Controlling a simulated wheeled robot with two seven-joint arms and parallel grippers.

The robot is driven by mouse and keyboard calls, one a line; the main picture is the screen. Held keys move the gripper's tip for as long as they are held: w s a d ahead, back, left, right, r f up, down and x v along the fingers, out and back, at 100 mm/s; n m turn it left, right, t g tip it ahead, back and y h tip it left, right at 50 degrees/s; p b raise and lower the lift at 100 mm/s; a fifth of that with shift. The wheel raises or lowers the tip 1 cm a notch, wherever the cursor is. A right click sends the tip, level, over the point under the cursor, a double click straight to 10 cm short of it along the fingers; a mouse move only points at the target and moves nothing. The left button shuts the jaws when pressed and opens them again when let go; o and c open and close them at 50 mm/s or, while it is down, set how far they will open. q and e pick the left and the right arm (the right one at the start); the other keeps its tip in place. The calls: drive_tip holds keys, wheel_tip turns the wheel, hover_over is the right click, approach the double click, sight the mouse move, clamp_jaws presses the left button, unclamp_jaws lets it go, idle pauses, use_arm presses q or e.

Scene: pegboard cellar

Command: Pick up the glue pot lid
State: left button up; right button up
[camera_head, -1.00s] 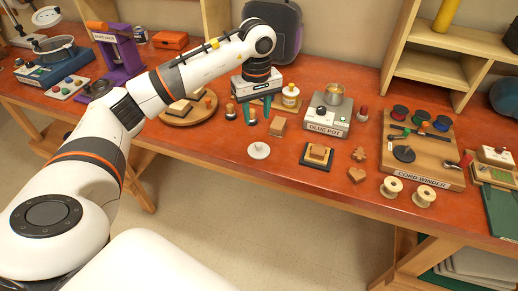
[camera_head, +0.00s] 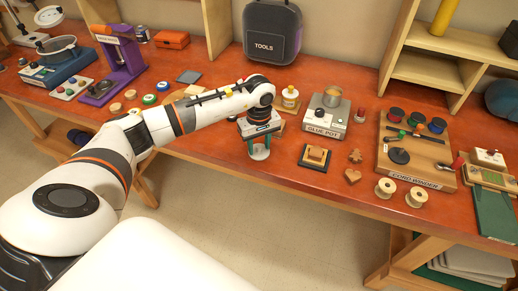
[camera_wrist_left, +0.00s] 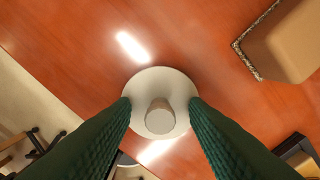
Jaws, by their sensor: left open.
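The glue pot lid is a round white disc with a knob, lying on the red-orange bench. It shows in the left wrist view (camera_wrist_left: 178,86) and partly in the head view (camera_head: 260,154). My left gripper (camera_head: 259,149) is over it, pointing down and open. In the left wrist view my green fingers (camera_wrist_left: 160,108) stand on either side of the lid, with the knob between them. I cannot tell whether they touch its rim. The glue pot (camera_head: 322,128) stands to the right, its top open with amber contents. My right gripper is not in view.
A dark tray with wooden blocks (camera_head: 314,156), small wooden shapes (camera_head: 353,175) and the cord winder board (camera_head: 428,168) are to the right. A tool case (camera_head: 272,32) stands behind. The bench's front edge is near.

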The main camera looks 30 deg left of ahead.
use_arm(q)
clamp_jaws()
